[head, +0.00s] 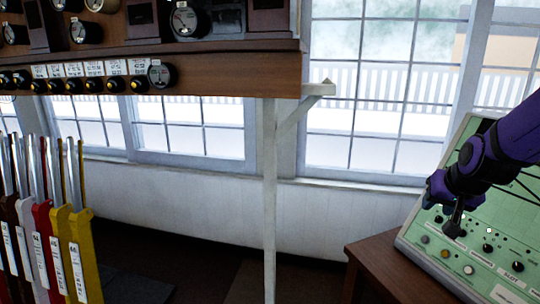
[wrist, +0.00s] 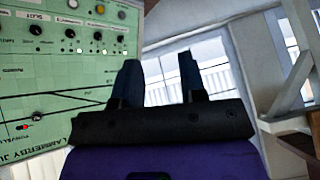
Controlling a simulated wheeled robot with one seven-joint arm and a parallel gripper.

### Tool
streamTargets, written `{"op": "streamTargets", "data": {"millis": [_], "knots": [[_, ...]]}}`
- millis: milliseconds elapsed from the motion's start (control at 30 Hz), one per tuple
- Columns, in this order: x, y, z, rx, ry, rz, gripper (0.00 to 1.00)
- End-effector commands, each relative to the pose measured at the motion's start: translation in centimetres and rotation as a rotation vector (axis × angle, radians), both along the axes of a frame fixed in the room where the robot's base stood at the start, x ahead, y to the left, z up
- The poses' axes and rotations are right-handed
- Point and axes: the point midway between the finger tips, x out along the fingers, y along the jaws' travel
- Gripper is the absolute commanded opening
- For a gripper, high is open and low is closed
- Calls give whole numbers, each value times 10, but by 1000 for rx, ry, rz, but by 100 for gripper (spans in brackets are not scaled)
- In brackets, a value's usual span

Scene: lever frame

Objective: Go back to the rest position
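My gripper (head: 454,220) is at the right of the head view, in front of a green control panel (head: 482,255) with knobs and labels. My purple arm reaches in from the right edge. In the wrist view, the two dark fingers of my gripper (wrist: 159,64) stand apart with nothing between them. The green panel (wrist: 62,92) fills the left of the wrist view, beside the fingers. I cannot tell from the head view how close the fingertips are to the panel's face.
Coloured levers (head: 77,245) stand at the lower left. A wooden instrument shelf (head: 200,75) hangs above, with a white post (head: 270,200) under its right end. The panel rests on a brown wooden desk (head: 385,275). Windows (head: 365,90) line the back wall. The middle floor looks clear.

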Motion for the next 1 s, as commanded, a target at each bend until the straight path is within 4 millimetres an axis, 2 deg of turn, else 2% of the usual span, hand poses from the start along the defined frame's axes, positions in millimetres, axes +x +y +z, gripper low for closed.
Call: {"op": "streamTargets", "data": {"millis": [33,200,500,700,800,1000], "knots": [[-10,7,13,8,-2,25,38],[-49,30,47,21,24,112,38],[-130,61,92,-19,76,246,38],[-184,73,108,-74,114,305,38],[-202,76,112,-95,130,319,38],[-219,78,114,-117,147,331,38]]}}
